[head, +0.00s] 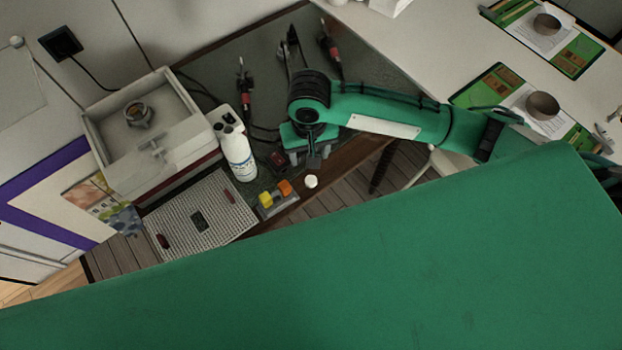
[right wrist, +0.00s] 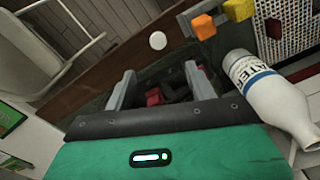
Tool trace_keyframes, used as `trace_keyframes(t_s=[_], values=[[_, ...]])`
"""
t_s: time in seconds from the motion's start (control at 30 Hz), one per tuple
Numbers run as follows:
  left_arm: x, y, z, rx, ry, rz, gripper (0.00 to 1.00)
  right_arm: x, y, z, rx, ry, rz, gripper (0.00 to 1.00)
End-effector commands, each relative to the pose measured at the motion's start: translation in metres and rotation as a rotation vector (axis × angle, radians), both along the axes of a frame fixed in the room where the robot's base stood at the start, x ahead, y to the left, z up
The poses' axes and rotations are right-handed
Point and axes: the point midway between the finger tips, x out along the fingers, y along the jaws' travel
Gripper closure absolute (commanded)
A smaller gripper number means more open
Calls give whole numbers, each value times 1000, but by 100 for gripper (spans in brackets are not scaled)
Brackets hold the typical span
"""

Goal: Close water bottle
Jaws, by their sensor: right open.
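The white water bottle (head: 238,158) stands upright on the dark work surface, left of my right gripper (head: 312,162). In the right wrist view the bottle (right wrist: 262,88) is at the right, outside the fingers, with its lettering showing. A small white round cap (head: 311,181) lies on the brown wooden edge of the table, apart from the bottle. It also shows in the right wrist view (right wrist: 157,40), ahead of the fingertips. My right gripper (right wrist: 160,85) is open with nothing held between its fingers. My left gripper is not in view.
Orange (head: 285,187) and yellow (head: 266,198) blocks sit between the cap and a white perforated board (head: 200,215). A white box (head: 150,135) stands left of the bottle. Red-handled tools (head: 245,95) lie behind. A chair (right wrist: 55,45) stands beyond the table edge.

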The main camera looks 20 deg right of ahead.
Motion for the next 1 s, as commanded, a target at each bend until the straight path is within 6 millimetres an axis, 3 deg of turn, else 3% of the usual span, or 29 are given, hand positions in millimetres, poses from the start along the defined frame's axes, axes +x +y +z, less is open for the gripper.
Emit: trace_keyframes(t_s=[0.3, 0.47, 0.8, 1.0], values=[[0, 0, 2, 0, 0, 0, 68, -1, -1, -60, -1, 3, 0, 44], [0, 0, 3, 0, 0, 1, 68, -1, 0, -72, 0, 1, 1, 44], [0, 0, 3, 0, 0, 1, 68, -1, -1, -74, 0, 1, 2, 44], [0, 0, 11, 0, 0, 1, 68, -2, -4, -99, -3, 3, 1, 44]])
